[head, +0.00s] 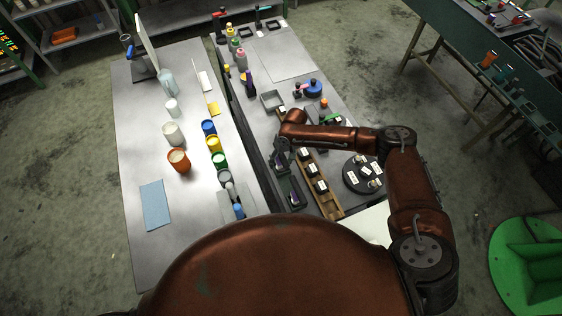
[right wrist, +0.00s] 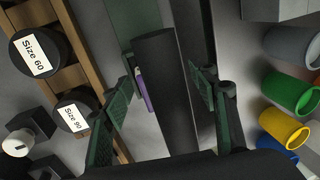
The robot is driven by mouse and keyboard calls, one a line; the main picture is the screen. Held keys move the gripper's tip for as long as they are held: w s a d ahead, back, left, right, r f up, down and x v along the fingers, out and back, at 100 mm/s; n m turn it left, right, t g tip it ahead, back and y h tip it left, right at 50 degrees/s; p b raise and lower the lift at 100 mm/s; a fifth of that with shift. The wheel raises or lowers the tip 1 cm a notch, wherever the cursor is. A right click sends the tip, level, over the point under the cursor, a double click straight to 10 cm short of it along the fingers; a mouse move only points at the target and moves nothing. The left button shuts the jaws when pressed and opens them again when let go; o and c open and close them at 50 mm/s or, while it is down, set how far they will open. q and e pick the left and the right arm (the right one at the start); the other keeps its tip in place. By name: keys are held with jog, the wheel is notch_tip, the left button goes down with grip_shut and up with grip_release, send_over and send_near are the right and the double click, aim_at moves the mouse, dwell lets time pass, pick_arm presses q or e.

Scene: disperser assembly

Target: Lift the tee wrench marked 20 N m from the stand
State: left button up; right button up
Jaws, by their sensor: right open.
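I cannot make out a tee wrench marked 20 N m in either view. A round black stand (head: 350,182) with several white-labelled pieces is on the right-hand table in the head view, its labels too small to read. My right gripper (head: 280,158) is left of that stand, over the table's left side near the dark divider. In the right wrist view its two fingers (right wrist: 163,88) are spread apart, with a long dark bar and a purple piece (right wrist: 141,90) showing between them. No grip on either shows. My left gripper is not in view.
A wooden rack (head: 328,203) holds black pieces; the wrist view shows labels "Size 60" (right wrist: 34,54) and "Size 90" (right wrist: 73,118). Coloured cups, including a green one (head: 219,159), stand on the left table. A blue cloth (head: 155,204) lies flat at its front.

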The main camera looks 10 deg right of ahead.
jog(key=shift+c, duration=0.6)
grip_shut()
jog(key=shift+a+r, duration=0.1)
jog(key=shift+w+r, duration=0.1)
